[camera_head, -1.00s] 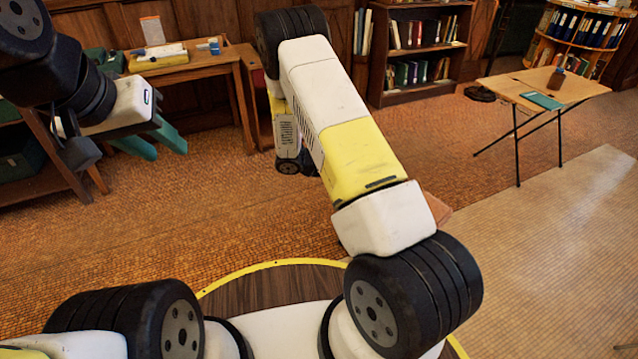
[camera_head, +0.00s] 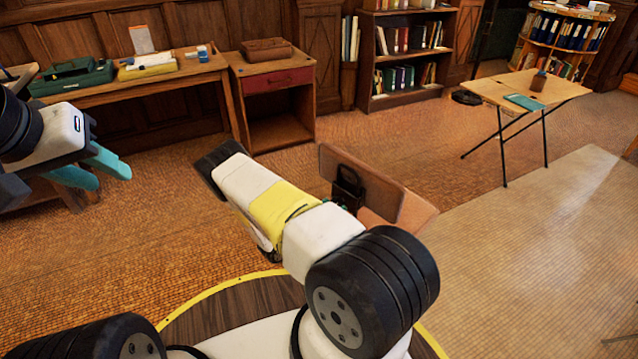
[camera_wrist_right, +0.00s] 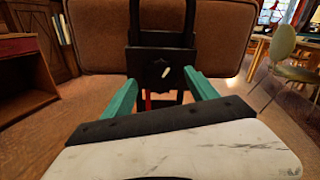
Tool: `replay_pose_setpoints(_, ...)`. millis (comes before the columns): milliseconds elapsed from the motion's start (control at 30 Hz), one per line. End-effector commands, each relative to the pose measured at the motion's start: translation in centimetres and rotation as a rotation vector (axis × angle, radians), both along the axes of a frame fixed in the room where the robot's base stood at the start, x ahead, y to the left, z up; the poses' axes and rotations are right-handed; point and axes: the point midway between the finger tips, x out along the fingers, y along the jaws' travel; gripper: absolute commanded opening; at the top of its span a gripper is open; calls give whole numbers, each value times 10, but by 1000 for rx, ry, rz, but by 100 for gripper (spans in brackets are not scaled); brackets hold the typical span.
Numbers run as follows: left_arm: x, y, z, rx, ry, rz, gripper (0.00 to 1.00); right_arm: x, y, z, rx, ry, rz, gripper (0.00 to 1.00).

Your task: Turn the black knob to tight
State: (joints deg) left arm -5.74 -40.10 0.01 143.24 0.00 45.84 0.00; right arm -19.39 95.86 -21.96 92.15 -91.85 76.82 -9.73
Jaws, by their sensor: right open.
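The black knob (camera_wrist_right: 153,74) shows in the right wrist view as a dark lobed shape with a pale mark on its right side. It sits on a black bracket (camera_wrist_right: 160,62) in front of a brown board, also seen in the head view (camera_head: 348,188). My right gripper (camera_wrist_right: 161,78) is open, its teal fingers either side of the knob in the picture; contact cannot be told. In the head view my arm hides most of this gripper and the knob. My left gripper (camera_head: 113,178) is open and empty at the far left.
The brown board (camera_head: 375,188) stands tilted just beyond my right arm. A desk with a green case (camera_head: 72,80) and a cabinet (camera_head: 272,85) stand at the back. A folding table (camera_head: 525,88) stands at the right. Open floor lies between.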

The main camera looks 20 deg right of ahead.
Motion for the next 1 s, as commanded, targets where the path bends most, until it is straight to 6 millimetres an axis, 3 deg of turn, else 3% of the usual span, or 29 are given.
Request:
replay_pose_setpoints(233,0,0,0,0,0,0,36,11,-30,0,0,-1,-3,67)
replay_pose_setpoints(567,0,0,0,0,0,0,36,13,-34,0,0,-1,-1,67)
replay_pose_setpoints(900,0,0,0,0,0,0,36,13,-34,0,0,-1,-1,5)
replay_pose_setpoints(1000,0,0,0,0,0,0,36,13,-34,1,1,-3,-1,5)
